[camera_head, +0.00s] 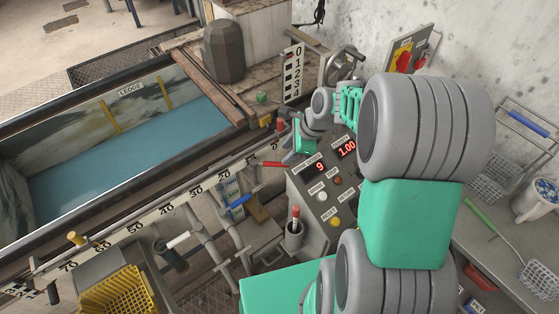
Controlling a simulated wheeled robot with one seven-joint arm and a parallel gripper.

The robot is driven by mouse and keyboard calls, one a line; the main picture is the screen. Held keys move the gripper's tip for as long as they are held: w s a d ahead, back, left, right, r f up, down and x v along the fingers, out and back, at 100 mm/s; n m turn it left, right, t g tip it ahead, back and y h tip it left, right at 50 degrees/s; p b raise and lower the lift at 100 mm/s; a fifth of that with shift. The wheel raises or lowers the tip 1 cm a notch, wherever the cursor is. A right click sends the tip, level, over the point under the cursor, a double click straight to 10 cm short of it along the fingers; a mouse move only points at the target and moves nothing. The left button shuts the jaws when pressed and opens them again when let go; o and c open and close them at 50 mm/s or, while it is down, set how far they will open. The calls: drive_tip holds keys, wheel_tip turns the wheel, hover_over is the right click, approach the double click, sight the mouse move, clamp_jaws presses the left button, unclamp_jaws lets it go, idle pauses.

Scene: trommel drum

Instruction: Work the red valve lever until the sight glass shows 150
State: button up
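A red lever handle (272,164) sticks out to the left beside the control panel, near the pipework below the numbered rail. My gripper (291,157) is just to the right of this handle, at the end of my folded grey and green arm. Its fingers are small and partly hidden by my own wrist. I cannot tell whether they touch the handle, or whether they are open or shut. I cannot make out a sight glass reading.
The control panel (322,196) shows red digits 9 and 1.00. A water tank (128,150) lies behind the numbered rail. A grey bench (492,258) with a skimmer and mug is at right.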

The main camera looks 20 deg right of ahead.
sight(277, 163)
drive_tip(key=shift+m, duration=0.3)
drive_tip(key=b+x, duration=0.2)
drive_tip(key=x, duration=0.6)
drive_tip(key=shift+w, duration=0.15)
drive_tip(key=shift+c, duration=0.4)
clamp_jaws()
idle(0.4)
